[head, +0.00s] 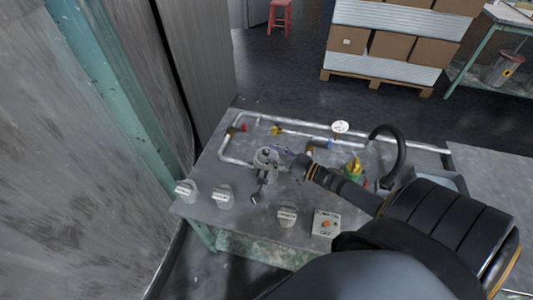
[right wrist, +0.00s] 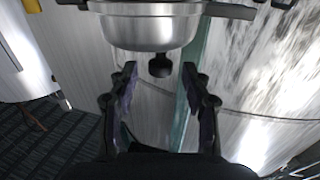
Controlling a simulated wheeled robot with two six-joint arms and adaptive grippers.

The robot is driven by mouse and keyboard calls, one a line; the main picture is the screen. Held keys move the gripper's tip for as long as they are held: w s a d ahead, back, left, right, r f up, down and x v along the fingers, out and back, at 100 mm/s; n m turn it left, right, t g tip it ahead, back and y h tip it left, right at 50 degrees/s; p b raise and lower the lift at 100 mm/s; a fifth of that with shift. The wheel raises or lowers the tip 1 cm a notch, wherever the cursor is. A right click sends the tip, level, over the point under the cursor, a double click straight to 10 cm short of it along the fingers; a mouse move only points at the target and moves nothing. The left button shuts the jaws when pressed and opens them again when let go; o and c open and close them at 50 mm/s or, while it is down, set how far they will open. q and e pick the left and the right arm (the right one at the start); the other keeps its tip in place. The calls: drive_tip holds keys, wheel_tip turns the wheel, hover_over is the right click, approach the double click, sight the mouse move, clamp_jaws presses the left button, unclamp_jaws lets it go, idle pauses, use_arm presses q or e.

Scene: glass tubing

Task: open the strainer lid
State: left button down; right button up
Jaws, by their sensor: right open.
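The strainer (head: 266,156) is a small round grey metal body at the middle of the bench, beside the pipework. In the right wrist view a shiny metal bowl-like body (right wrist: 150,33), which looks like the strainer, fills the top centre, with a dark knob (right wrist: 160,66) below it. My right gripper (head: 286,163) is close to the strainer on its right side. In the right wrist view its two fingers (right wrist: 160,72) are apart, with the knob showing between their tips and nothing held. Whether the lid is shut is too small to tell. My left gripper is out of view.
Metal pipes (head: 290,122) with a white gauge (head: 340,127) run behind the strainer. Several pale knobs (head: 223,197) and a button box (head: 326,224) line the front edge. A green and yellow fitting (head: 354,168) and a black hose (head: 400,150) stand to the right. A wall is left.

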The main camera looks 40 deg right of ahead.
drive_tip(key=shift+w+a, duration=0.35)
drive_tip(key=shift+w, duration=0.25)
drive_tip(key=shift+w+a, duration=0.15)
drive_tip(key=shift+w, duration=0.3)
drive_tip(key=shift+c, duration=0.4)
drive_tip(key=c, duration=0.5)
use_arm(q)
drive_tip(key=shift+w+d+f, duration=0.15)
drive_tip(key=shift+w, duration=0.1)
use_arm(e)
clamp_jaws()
